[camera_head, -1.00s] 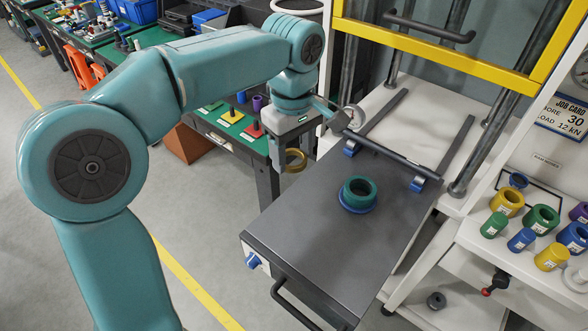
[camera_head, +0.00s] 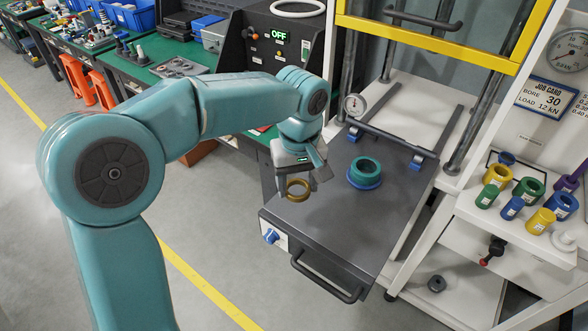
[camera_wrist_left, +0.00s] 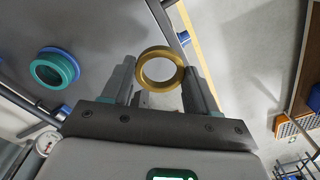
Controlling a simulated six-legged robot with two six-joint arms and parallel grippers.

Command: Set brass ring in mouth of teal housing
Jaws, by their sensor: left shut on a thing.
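The brass ring (camera_head: 298,190) is held in my left gripper (camera_head: 300,178), above the left edge of the dark sliding plate. In the left wrist view the ring (camera_wrist_left: 161,70) sits between the two fingers (camera_wrist_left: 160,84), which are shut on it. The teal housing (camera_head: 365,170) stands upright on the plate in a blue base ring, to the right of my gripper. Its round mouth faces up and looks empty. The housing also shows in the left wrist view (camera_wrist_left: 54,70), left of the fingers and apart from the ring. My right gripper is not in view.
The dark plate (camera_head: 340,225) has a front handle (camera_head: 325,280) and a rear bar. A yellow-framed guard (camera_head: 430,34) stands raised behind it. A dial gauge (camera_head: 354,104) is at the plate's back left. Coloured bushings (camera_head: 527,190) stand on a white shelf at right.

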